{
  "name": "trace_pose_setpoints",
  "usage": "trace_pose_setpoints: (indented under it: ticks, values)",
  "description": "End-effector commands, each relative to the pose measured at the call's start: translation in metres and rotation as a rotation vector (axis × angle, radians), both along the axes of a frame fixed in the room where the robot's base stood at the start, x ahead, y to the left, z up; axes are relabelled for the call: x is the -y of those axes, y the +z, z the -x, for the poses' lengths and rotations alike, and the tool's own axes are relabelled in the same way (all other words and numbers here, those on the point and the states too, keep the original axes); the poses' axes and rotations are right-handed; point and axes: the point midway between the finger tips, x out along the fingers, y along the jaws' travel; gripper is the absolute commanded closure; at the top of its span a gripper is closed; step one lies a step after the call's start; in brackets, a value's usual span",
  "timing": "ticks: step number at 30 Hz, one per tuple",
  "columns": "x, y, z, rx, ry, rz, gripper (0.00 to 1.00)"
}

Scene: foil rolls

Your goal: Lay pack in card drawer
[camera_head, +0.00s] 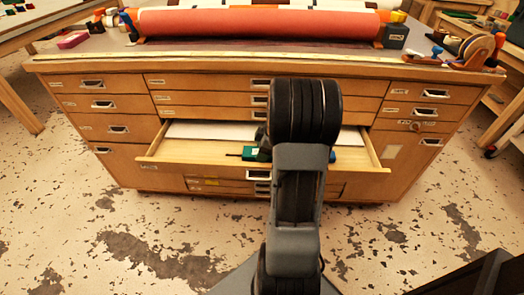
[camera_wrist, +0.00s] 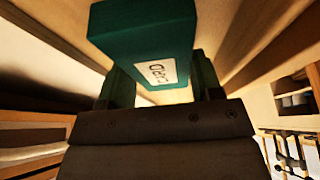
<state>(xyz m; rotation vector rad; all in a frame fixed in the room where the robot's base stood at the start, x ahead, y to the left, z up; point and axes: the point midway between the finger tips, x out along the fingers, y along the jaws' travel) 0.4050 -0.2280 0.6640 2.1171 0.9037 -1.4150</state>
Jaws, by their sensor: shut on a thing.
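The pack (camera_wrist: 145,28) is a teal-green box with a white label that seems to read "CARD", upside down. My gripper (camera_wrist: 163,84) is shut on it, with one finger on each side in the wrist view. In the head view the pack (camera_head: 249,153) shows as a green patch beside my arm, over the open drawer (camera_head: 200,172). My arm hides most of the gripper and part of the pack there. The drawer is wooden, pulled out, with a white sheet towards its back. I cannot tell whether the pack touches the drawer floor.
The wooden cabinet (camera_head: 205,83) has several shut drawers around the open one. A big red roll (camera_head: 255,24) lies on its top, with a tape dispenser (camera_head: 477,48) at the right and a pink box (camera_head: 73,40) at the left. The speckled floor in front is clear.

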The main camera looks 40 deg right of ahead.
Motion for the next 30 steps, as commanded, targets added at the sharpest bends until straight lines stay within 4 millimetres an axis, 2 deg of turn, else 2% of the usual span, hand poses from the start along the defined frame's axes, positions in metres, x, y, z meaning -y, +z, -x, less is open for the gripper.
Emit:
trace_pose_setpoints:
  ticks: [3,4,11,18,22,30]
  values:
    - [0.0,-0.004,0.0,0.0,0.0,0.0,0.68]
    - [0.0,-0.003,0.0,0.0,0.0,0.0,0.39]
    - [0.0,-0.002,0.0,0.0,0.0,0.0,0.17]
    - [0.0,-0.002,0.0,0.0,0.0,0.0,0.15]
    - [0.001,0.005,0.001,0.001,0.0,0.001,0.15]
    - [0.015,0.051,0.013,0.003,-0.002,0.003,0.15]
